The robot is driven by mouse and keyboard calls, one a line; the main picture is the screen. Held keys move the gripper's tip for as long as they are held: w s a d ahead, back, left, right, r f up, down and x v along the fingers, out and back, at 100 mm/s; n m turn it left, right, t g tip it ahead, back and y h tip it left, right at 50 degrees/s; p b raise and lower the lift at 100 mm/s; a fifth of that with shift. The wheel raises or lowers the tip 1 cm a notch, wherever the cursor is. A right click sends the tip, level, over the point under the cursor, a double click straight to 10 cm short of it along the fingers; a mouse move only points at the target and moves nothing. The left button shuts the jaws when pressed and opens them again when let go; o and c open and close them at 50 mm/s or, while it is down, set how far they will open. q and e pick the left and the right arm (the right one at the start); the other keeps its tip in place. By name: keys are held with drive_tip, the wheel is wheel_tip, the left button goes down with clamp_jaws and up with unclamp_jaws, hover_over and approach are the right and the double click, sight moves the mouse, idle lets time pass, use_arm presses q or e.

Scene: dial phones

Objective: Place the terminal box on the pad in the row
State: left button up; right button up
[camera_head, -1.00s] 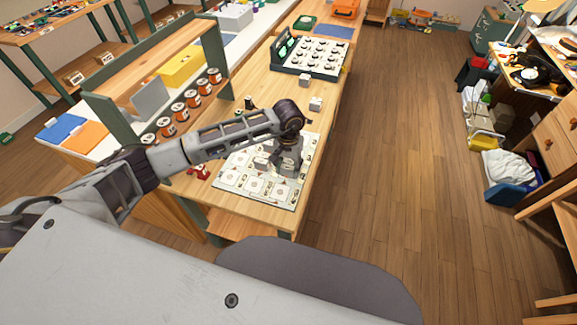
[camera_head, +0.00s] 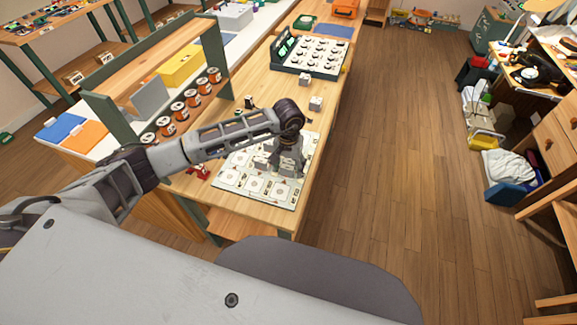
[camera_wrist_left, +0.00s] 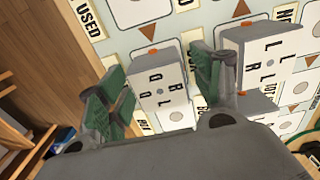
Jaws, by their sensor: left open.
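My left gripper (camera_head: 286,168) is over the printed board (camera_head: 229,177) at the near end of the bench. In the left wrist view its green-padded fingers (camera_wrist_left: 160,92) are open. A grey terminal box (camera_wrist_left: 162,88) with a white lettered face lies between them, next to the left finger. It sits on or just above the board; contact is unclear. A second lettered box (camera_wrist_left: 268,62) stands to the right of the right finger, and part of another box (camera_wrist_left: 256,105) shows below it. My right gripper is not seen.
Two small light boxes (camera_head: 315,103) stand farther up the bench, before a green tray of dials (camera_head: 318,55). A red item (camera_head: 199,171) lies left of the board. Orange-and-white cans (camera_head: 178,112) line the shelf unit. The bench's right edge drops to open floor.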

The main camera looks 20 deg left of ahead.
sight(288, 164)
use_arm(q)
drive_tip(key=shift+r, duration=0.4)
wheel_tip(288, 164, up, 10)
drive_tip(key=shift+r+b, duration=0.1)
drive_tip(key=shift+b, duration=0.6)
drive_tip(key=shift+r, duration=0.6)
use_arm(e)
drive_tip(key=shift+w+d+f, duration=0.2)
drive_tip(key=shift+d+f, duration=0.1)
drive_tip(key=shift+d, duration=0.2)
drive_tip(key=shift+w+d+f, duration=0.15)
drive_tip(key=shift+d+f, duration=0.15)
drive_tip(key=shift+d, duration=0.2)
drive_tip(key=shift+a, duration=0.1)
